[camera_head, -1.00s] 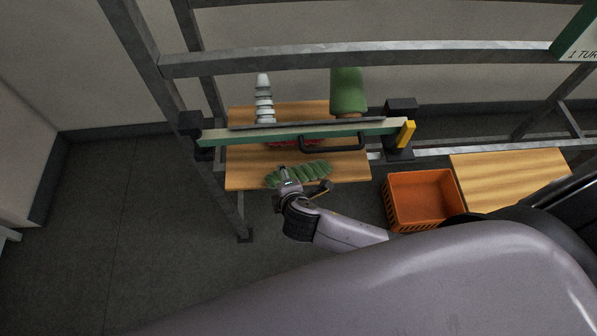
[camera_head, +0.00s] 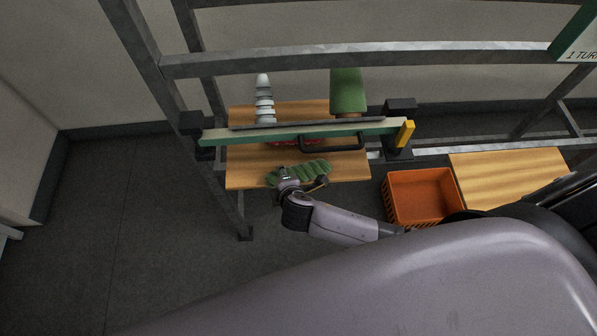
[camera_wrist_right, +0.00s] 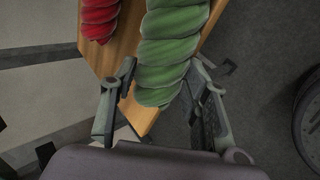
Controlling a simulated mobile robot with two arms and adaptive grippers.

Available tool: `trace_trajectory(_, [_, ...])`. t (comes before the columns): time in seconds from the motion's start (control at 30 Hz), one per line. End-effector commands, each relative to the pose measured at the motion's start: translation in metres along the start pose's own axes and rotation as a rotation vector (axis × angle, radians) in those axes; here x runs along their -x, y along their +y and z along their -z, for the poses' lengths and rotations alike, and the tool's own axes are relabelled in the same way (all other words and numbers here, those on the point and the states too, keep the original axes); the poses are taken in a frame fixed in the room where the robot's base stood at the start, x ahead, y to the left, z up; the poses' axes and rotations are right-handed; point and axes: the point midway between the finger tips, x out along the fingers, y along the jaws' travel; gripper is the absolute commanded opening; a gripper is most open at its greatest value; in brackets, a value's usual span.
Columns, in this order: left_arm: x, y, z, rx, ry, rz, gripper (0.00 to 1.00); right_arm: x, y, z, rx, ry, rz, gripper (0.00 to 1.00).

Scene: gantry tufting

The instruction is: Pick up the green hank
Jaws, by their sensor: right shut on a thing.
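The green hank (camera_head: 312,168), a twisted bundle, is at the front edge of the wooden board in the head view. It also fills the upper middle of the right wrist view (camera_wrist_right: 170,45). My right gripper (camera_head: 302,184) is at its near side and shut on it. In the wrist view the fingers of that gripper (camera_wrist_right: 166,88) stand on either side of the hank's near end. I cannot tell whether the hank still rests on the board. My left gripper is not in view.
A red hank (camera_wrist_right: 97,18) lies beside the green one on the wooden board (camera_head: 240,172). A green beam with a black handle (camera_head: 335,143) crosses above the board. A white ribbed cone (camera_head: 264,100) and a green cone (camera_head: 347,92) stand behind it. An orange crate (camera_head: 422,219) is at right.

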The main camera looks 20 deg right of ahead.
Motion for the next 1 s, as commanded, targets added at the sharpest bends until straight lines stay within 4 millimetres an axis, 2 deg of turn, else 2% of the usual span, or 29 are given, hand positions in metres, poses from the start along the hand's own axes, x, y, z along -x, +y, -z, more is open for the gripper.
trace_trajectory(0.37, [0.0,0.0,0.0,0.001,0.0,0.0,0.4,0.0,0.0,0.0,0.0,0.0,0.0,0.12])
trace_trajectory(0.73, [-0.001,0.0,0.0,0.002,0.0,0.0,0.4,0.003,0.004,0.0,0.0,0.0,-0.001,0.12])
trace_trajectory(1.0, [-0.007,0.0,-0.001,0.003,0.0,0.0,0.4,0.022,0.023,0.0,-0.002,0.001,-0.004,0.12])
